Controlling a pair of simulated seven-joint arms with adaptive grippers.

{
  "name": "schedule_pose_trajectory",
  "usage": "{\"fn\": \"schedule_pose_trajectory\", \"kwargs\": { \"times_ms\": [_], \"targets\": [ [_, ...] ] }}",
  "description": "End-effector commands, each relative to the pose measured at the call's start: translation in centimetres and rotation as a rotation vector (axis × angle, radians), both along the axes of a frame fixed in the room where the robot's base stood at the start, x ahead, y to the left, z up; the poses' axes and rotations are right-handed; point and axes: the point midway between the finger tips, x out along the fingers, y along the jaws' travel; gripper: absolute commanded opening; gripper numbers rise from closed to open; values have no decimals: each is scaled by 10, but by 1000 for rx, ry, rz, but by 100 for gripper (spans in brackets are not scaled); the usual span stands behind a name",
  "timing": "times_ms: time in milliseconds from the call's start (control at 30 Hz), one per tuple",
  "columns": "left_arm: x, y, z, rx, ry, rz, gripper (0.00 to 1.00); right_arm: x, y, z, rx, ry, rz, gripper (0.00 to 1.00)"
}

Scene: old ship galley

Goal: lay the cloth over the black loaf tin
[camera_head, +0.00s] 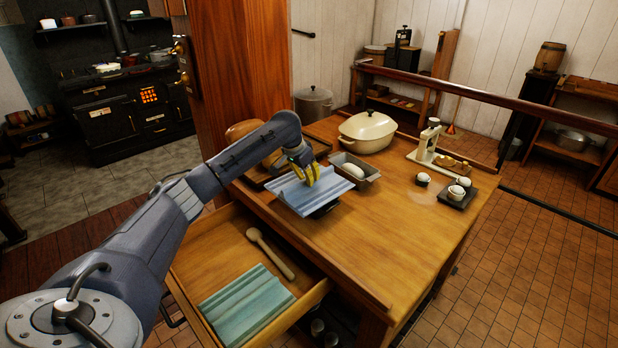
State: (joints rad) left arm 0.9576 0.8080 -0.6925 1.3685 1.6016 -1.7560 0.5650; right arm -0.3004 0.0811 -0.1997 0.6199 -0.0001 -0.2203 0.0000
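A blue, ridged cloth (305,197) lies over something dark near the table's left edge. A small black part (324,211), which could be the black loaf tin, shows below the cloth's front right edge; the rest is hidden. My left gripper (308,178) has yellow fingers pointing down, with the tips at the cloth's upper side. I cannot tell whether they pinch the cloth or stand apart on it. My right gripper is not in view.
A grey tin with pale dough (350,171) stands just right of the cloth. A cream lidded pot (367,132) is behind it. An open drawer (211,251) below holds a wooden spoon (270,253) and a green-blue cloth (246,305). The table's front right (370,240) is clear.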

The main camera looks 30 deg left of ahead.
Motion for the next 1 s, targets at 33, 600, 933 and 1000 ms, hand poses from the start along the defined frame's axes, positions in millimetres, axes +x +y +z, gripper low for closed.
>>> {"fn": "schedule_pose_trajectory", "kwargs": {
  "times_ms": [33, 600, 933, 1000],
  "targets": [
    [0, 0, 0, 0, 0, 0, 0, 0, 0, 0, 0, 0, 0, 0],
    [0, 0, 0, 0, 0, 0, 0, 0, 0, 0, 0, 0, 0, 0],
    [0, 0, -6, 0, 1, 0, 0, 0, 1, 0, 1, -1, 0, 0],
    [0, 0, -7, 0, 1, 0, 0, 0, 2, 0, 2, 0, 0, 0]
  ]
}}
